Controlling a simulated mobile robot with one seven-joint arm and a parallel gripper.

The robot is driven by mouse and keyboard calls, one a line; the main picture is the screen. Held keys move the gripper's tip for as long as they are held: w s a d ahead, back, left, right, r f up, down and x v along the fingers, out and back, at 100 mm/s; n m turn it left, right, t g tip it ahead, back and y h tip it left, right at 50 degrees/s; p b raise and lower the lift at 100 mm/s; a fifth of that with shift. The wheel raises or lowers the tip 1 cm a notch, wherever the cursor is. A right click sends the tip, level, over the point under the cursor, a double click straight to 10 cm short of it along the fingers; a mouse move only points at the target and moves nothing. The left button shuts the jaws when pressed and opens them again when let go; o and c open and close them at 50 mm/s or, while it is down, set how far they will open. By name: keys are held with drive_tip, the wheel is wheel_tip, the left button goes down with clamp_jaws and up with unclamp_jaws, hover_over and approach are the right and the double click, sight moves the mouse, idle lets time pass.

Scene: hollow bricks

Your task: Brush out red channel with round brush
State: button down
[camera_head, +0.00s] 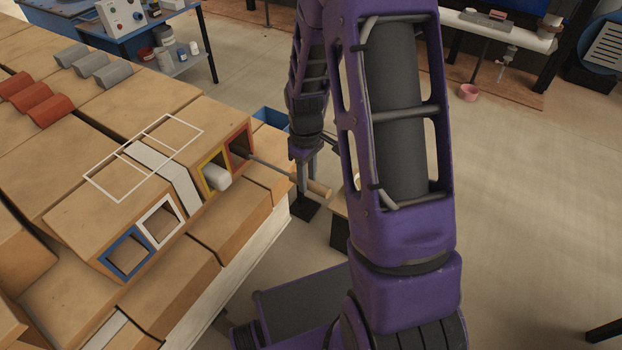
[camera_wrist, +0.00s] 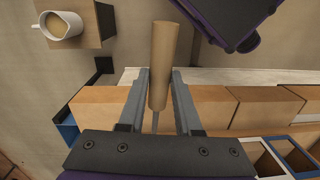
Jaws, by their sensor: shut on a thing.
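My gripper (camera_head: 304,180) is shut on the wooden handle of the round brush (camera_head: 318,188), in front of the brick face. In the wrist view the handle (camera_wrist: 159,62) lies between both fingers of my gripper (camera_wrist: 160,75). A thin metal rod (camera_head: 268,165) runs from the handle to the red-framed channel (camera_head: 238,152) at the right end of the row. The rod's far end enters that opening, so the brush head is hidden. The yellow-framed channel (camera_head: 207,174) beside it has a white rounded piece sticking out.
The white-framed (camera_head: 161,222) and blue-framed (camera_head: 127,254) channels look empty. Red (camera_head: 30,95) and grey (camera_head: 95,65) curved tiles lie on the bricks behind. A mug (camera_wrist: 62,25) stands on a small wooden stand close by. The floor to the right is open.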

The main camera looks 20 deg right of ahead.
sight(283, 173)
drive_tip(key=shift+w+a, duration=1.15)
drive_tip(key=shift+w, duration=0.3)
drive_tip(key=shift+w+a, duration=1.15)
drive_tip(key=shift+w, duration=0.3)
drive_tip(key=shift+s+d, duration=0.9)
drive_tip(key=shift+s, duration=0.25)
drive_tip(key=shift+s+d, duration=0.85)
drive_tip(key=shift+s, duration=0.25)
drive_tip(key=shift+s+d, duration=0.9)
drive_tip(key=shift+s, duration=0.25)
drive_tip(key=s+d, duration=0.8)
drive_tip(key=s, duration=0.3)
drive_tip(key=shift+d, duration=0.3)
